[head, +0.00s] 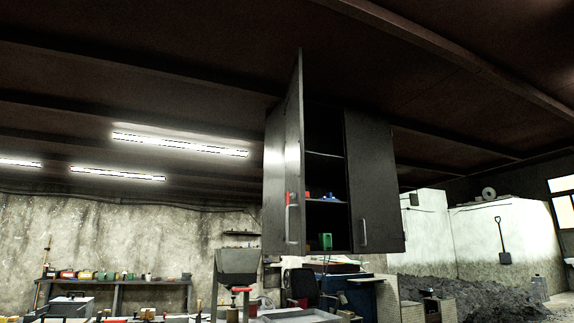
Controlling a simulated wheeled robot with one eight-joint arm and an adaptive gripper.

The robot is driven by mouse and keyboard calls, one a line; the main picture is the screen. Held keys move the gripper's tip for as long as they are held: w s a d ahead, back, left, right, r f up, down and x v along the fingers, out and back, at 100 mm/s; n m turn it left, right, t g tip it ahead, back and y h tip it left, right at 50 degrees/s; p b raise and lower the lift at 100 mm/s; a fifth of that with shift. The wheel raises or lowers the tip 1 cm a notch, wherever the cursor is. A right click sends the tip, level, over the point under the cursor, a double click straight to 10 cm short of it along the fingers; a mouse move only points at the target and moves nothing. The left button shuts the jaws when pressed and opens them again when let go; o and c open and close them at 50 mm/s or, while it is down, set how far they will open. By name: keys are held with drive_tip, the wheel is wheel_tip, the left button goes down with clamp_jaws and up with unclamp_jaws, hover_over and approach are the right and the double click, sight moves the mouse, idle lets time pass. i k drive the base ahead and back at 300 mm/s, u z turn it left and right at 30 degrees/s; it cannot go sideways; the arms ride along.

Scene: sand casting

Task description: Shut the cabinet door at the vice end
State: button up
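A dark grey wall cabinet (325,225) hangs in the middle of the head view. Its left door (294,130) stands wide open, swung out towards me and seen nearly edge-on. A pale upright handle (289,222) shows low on that door, with a small red patch above it. The right door (373,180) looks shut, with its handle (362,232) near its lower left corner. Between the doors the dark inside shows shelves with small red and blue items and a green item (325,241). I cannot make out a vice clearly. My gripper is not in view.
Below the cabinet is a cluttered work area with a grey hopper-like box (237,262), a dark chair (302,284) and a blue unit (361,298). A long shelf bench (120,283) stands along the left wall. Dark sand (475,286) is heaped at right. Space beside the open door looks clear.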

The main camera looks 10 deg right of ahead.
sight(294, 232)
drive_tip(key=i, duration=1)
drive_tip(key=k, duration=1)
drive_tip(key=u, duration=1.35)
drive_tip(key=i, duration=0.35)
drive_tip(key=z, duration=0.4)
